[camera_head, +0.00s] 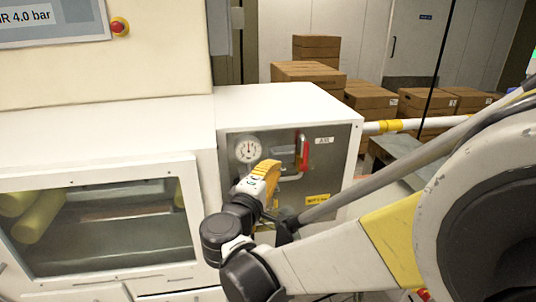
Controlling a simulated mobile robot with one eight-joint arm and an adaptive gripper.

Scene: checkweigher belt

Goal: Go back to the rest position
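My arm reaches in from the right, and its end with my gripper (262,180) is in front of the open-faced air panel (343,160). A yellow and white part of it shows from behind. The fingers are hidden or too small to read, so I cannot tell whether they are open or shut. A red valve handle (302,150) stands upright on the panel, just right of and above my gripper. A round pressure gauge (248,149) is to the upper left. I cannot tell whether my gripper touches anything on the panel.
A white cabinet with a window (100,225) showing yellow rolls is at left. A screen (45,18) and red stop button (120,27) are above. Cardboard boxes (308,72) are stacked behind. A white pipe with a yellow band (384,127) runs right from the panel.

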